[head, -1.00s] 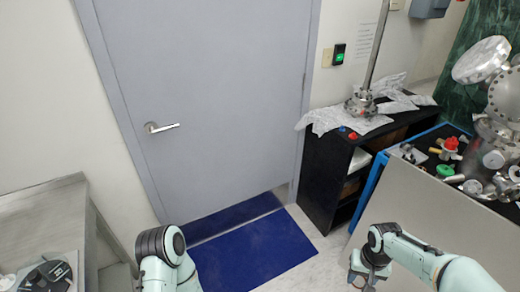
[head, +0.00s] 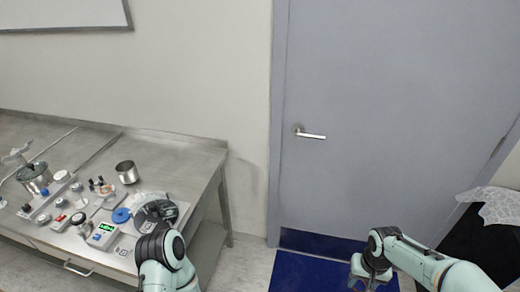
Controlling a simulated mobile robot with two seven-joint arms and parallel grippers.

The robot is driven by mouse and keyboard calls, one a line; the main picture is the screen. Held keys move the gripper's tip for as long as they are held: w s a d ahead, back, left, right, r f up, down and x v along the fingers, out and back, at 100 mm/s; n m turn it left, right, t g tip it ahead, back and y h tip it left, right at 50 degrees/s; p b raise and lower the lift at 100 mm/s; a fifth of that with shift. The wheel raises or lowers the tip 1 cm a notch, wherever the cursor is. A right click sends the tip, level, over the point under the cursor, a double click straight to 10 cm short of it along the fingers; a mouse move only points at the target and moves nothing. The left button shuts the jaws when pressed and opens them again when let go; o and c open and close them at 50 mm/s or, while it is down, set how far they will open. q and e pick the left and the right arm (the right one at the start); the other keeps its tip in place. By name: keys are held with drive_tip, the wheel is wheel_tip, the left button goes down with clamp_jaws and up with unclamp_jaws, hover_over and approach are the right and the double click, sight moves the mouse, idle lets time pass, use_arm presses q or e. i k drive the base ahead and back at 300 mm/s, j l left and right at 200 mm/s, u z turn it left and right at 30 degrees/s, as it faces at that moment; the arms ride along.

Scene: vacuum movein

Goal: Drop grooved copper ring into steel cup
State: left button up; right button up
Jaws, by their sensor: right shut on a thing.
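A steel cup (head: 128,178), open and upright, stands on the metal bench at the left in the head view. My right gripper (head: 366,281) is low at the right, partly cut by the lower edge and far from the cup. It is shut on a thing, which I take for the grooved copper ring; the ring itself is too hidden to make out. My left arm comes in at the bottom, in front of the bench; its gripper is not in view.
The metal bench (head: 190,160) holds several small devices, a blue round lid (head: 121,215), a dark round device (head: 157,212) and a metal pot (head: 36,181). A grey door (head: 370,130) and blue mat (head: 300,275) lie right of the bench. A black cabinet (head: 480,245) stands far right.

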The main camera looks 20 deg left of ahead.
sight(131, 177)
drive_tip(key=i+u, duration=0.1)
drive_tip(key=u, duration=0.35)
drive_tip(key=i+l+u, duration=0.1)
drive_tip(key=u, duration=0.3)
drive_tip(key=i+l+u, duration=0.1)
drive_tip(key=u, duration=0.35)
drive_tip(key=i+l+u, duration=0.1)
drive_tip(key=u, duration=0.35)
drive_tip(key=l+u, duration=0.2)
drive_tip(key=u, duration=0.25)
drive_tip(key=l+u, duration=0.2)
drive_tip(key=u, duration=0.2)
drive_tip(key=i+l+u, duration=0.1)
drive_tip(key=u, duration=0.25)
drive_tip(key=l+u, duration=0.55)
drive_tip(key=u, duration=0.15)
drive_tip(key=i+l, duration=0.05)
